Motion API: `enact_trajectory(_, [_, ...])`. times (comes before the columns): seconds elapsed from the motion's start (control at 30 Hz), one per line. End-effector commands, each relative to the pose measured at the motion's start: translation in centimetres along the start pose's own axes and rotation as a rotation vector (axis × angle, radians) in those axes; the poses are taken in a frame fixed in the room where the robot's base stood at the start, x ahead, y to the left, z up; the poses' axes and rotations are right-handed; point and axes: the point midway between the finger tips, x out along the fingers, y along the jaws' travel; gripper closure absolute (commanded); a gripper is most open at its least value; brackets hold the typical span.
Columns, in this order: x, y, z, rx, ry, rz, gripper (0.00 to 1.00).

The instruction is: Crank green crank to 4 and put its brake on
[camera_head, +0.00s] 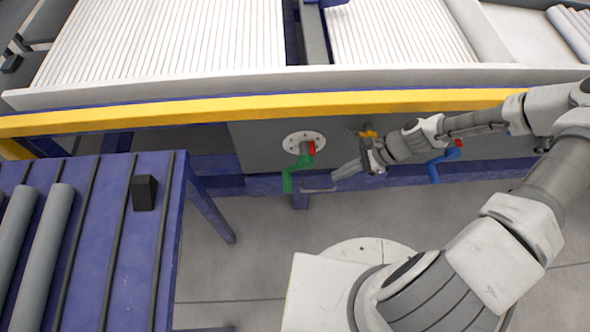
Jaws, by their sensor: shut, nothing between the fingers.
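The green crank (289,179) is mounted on a round white dial (297,139) on the grey panel below the yellow rail. Its arm hangs down and to the left from the hub. A red part (311,148) shows at the crank's upper right; I cannot tell whether the brake is on. The dial's numbers are too small to read. My gripper (335,174) is shut and empty, to the right of the green crank's lower end. I cannot tell whether it touches the thin grey handle (318,190) beside its tips.
A blue crank (434,169) with a red part is on the panel to the right. A yellow part (369,134) shows behind my gripper. A blue table (168,190) with grey pipes (48,245) and a black block (143,192) stands left. White ribbed surfaces lie above the yellow rail (200,111).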

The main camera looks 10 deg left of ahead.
Motion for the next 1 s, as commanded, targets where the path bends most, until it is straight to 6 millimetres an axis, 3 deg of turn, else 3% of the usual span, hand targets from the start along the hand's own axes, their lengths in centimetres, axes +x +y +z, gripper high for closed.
enact_trajectory(0.23, [1.8, 0.0, 0.0, -0.006, 0.002, -0.007, 1.00])
enact_trajectory(0.63, [10.1, 0.0, -0.1, -0.007, 0.001, -0.005, 1.00])
enact_trajectory(0.8, [10.6, -0.1, 2.4, -0.009, 0.004, -0.008, 1.00])
enact_trajectory(1.0, [10.8, -0.1, 3.8, -0.006, 0.004, -0.008, 1.00])
